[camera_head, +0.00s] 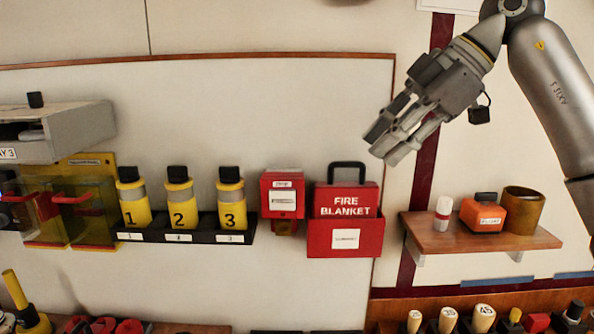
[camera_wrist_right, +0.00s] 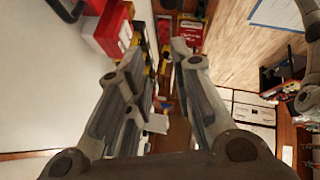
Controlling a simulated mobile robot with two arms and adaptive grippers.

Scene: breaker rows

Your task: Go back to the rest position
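My right gripper (camera_head: 382,144) is raised in the upper right of the head view, in front of the wall panel and pointing down to the left. In the right wrist view its two fingers (camera_wrist_right: 158,66) stand apart with nothing between them. It is above and to the right of the fire blanket box (camera_head: 345,236) and touches nothing that I can see. My left gripper and left arm are not in the head view.
A wooden shelf (camera_head: 437,236) holds a white bottle, an orange box (camera_head: 482,214) and a brown cup (camera_head: 523,211). Yellow numbered cylinders (camera_head: 182,205) stand in a black rack. A grey tray box (camera_head: 68,133) juts out at left. Several tools line the bottom edge.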

